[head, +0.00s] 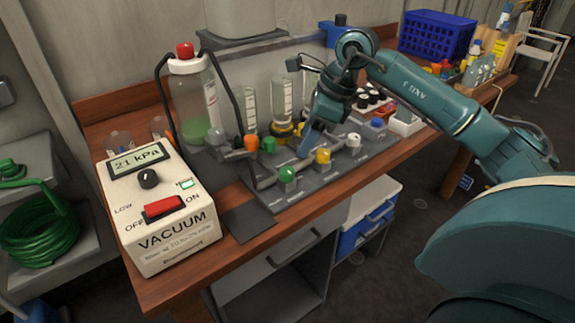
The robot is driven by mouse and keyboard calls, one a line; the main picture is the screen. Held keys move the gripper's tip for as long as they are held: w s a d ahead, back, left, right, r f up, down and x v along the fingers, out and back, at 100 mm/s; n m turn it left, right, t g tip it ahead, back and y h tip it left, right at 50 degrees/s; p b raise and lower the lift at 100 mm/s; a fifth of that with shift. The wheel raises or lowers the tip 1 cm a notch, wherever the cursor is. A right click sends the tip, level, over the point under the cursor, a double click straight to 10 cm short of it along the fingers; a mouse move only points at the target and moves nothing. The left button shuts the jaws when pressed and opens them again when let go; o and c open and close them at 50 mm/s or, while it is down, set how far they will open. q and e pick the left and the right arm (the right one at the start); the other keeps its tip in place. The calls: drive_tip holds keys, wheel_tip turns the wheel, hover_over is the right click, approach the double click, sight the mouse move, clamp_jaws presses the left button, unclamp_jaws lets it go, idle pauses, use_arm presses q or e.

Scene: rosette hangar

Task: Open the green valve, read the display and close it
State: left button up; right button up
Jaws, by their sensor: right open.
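A green valve knob (287,173) sits at the front left of a grey manifold plate (262,200) on the wooden bench. A second green knob or cap (268,144) stands behind it. The display (138,158) on the white vacuum box (172,232) reads "21 kPa". My right gripper (308,146) is open and points down over the manifold, behind and right of the front green knob and apart from it. Its fingers are near the yellow knob (323,156); I cannot tell whether they touch anything. My left gripper is not in view.
White (354,140) and blue (377,123) knobs lie to the right on the manifold. An orange knob (251,142), a bottle with a red cap (191,95) and black hoses stand behind. A blue crate (436,35) is at the back right. The vacuum box has a red switch (164,206).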

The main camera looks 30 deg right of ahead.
sight(288, 171)
drive_tip(key=x, duration=0.9)
drive_tip(key=shift+w+f, duration=0.1)
drive_tip(key=shift+f, duration=0.05)
drive_tip(key=shift+c, duration=0.3)
drive_tip(key=c, duration=0.9)
